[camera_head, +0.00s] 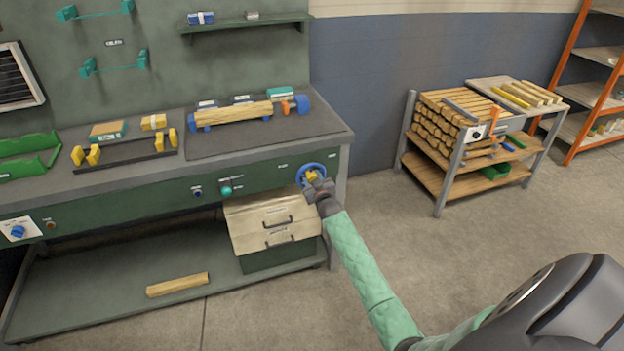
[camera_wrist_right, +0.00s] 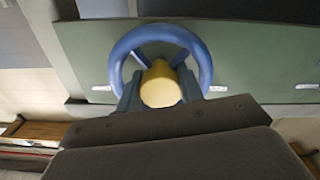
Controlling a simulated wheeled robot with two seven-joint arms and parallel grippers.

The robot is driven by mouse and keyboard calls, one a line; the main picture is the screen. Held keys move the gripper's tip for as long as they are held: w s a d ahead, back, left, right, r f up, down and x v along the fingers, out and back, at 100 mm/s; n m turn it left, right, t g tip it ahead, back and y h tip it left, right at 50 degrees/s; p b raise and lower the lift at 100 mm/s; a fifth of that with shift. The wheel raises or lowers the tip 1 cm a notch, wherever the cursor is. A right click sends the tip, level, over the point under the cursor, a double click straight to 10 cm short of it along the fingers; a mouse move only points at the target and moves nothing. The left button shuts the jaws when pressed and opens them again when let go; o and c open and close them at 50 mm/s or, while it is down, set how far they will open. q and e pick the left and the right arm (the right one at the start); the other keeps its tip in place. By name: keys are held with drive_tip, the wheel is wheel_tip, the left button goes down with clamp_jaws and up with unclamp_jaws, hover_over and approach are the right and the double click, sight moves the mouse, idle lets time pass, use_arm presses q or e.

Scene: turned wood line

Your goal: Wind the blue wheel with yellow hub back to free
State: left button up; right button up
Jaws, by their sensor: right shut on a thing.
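The blue wheel (camera_head: 301,172) with its yellow hub (camera_head: 311,176) is on the green front panel of the workbench, near its right end. My right gripper (camera_head: 313,180) is at the wheel and covers part of its lower right. In the right wrist view the blue rim (camera_wrist_right: 160,30) arches above the yellow hub (camera_wrist_right: 161,86). The fingers of my right gripper (camera_wrist_right: 160,92) stand on both sides of the hub, shut on it. The lower part of the rim is hidden behind the gripper. My left gripper is not in view.
A wood piece (camera_head: 232,113) lies between blue holders on the workbench top (camera_head: 325,126). Beige drawers (camera_head: 245,224) stand below the panel, left of my right arm. A cart (camera_head: 440,196) with stacked wood stands to the right. Open floor lies between bench and cart.

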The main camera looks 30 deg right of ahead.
idle(0.3)
drive_tip(key=o, duration=0.7)
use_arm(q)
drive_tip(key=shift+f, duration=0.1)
use_arm(e)
drive_tip(key=shift+s+a+f, duration=0.1)
drive_tip(key=shift+s, duration=0.4)
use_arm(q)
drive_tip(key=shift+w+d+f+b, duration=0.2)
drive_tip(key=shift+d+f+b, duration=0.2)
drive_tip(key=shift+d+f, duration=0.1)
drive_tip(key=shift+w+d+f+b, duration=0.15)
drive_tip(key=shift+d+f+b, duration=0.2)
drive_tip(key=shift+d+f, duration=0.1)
use_arm(e)
drive_tip(key=shift+v, duration=3.35)
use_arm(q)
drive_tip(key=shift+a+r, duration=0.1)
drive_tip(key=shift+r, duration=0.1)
